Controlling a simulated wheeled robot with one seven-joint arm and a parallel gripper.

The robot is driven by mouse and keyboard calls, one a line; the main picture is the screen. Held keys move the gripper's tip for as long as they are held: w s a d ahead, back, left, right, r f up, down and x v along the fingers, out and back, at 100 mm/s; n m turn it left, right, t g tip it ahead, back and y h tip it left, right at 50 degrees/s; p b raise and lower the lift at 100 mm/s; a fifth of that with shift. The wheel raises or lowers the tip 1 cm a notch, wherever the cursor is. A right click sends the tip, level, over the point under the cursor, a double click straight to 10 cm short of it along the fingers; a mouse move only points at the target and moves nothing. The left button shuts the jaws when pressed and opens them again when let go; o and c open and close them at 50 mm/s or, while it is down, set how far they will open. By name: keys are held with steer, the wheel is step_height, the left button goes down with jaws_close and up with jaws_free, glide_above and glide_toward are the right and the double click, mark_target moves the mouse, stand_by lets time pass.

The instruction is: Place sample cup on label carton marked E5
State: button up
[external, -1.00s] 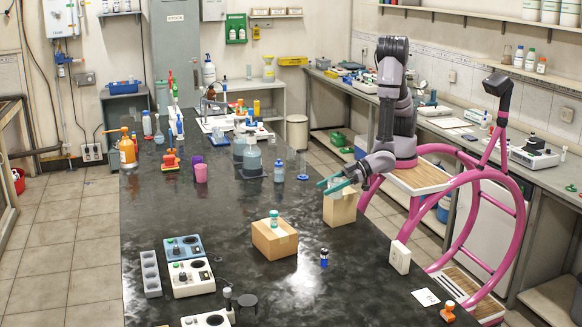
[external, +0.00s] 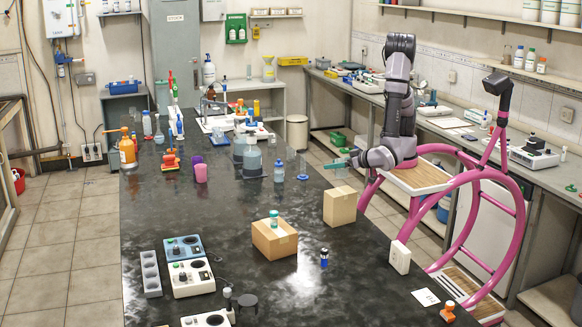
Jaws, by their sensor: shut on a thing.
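My gripper (external: 337,163), with teal fingers, is above and behind the right-hand brown carton (external: 340,208), clear of its top. It is shut on a small pale thing, too small and faint here to tell whether it is the sample cup. A second brown carton (external: 273,242) sits nearer the front, with a small teal-lidded container (external: 274,219) upright on it. I cannot read an E5 mark on either carton.
A small blue vial (external: 324,258) stands right of the front carton. A blue-capped bottle (external: 279,172) and a large bottle (external: 253,160) stand left of my gripper. Stirrer units (external: 192,278) are at the front left. The dark bench (external: 225,225) is clear in the middle.

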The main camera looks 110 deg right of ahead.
steer(key=shift+f, duration=2.95)
steer(key=shift+f, duration=0.1)
steer(key=o, duration=1.4)
